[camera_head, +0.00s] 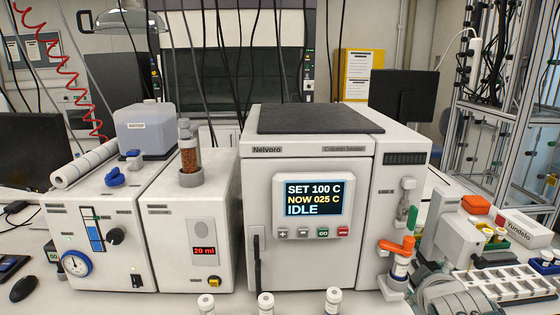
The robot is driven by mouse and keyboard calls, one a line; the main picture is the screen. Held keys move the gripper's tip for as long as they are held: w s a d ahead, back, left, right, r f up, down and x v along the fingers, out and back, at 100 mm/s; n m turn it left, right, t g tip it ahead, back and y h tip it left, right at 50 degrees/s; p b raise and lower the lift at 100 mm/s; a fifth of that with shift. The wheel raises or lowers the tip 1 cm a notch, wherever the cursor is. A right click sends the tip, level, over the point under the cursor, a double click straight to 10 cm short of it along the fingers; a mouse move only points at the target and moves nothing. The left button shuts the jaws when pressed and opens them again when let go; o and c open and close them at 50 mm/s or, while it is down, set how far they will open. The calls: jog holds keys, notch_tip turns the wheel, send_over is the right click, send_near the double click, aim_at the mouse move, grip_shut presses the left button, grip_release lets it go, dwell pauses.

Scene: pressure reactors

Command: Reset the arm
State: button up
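My gripper and arm do not show clearly in the head view. A white column heater (310,190) stands in the middle with its door shut. Its display (314,200) reads SET 100 C, NOW 025 C, IDLE. Small buttons (312,233) sit in a row under the display. An orange-handled valve (398,247) is on its right side.
Left of it stand a unit with a 20 ml display (204,251) and one with a round gauge (76,264). Three small capped vials (265,303) stand at the front edge. A white rack (510,284) and a grey curved object (447,294) lie at right.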

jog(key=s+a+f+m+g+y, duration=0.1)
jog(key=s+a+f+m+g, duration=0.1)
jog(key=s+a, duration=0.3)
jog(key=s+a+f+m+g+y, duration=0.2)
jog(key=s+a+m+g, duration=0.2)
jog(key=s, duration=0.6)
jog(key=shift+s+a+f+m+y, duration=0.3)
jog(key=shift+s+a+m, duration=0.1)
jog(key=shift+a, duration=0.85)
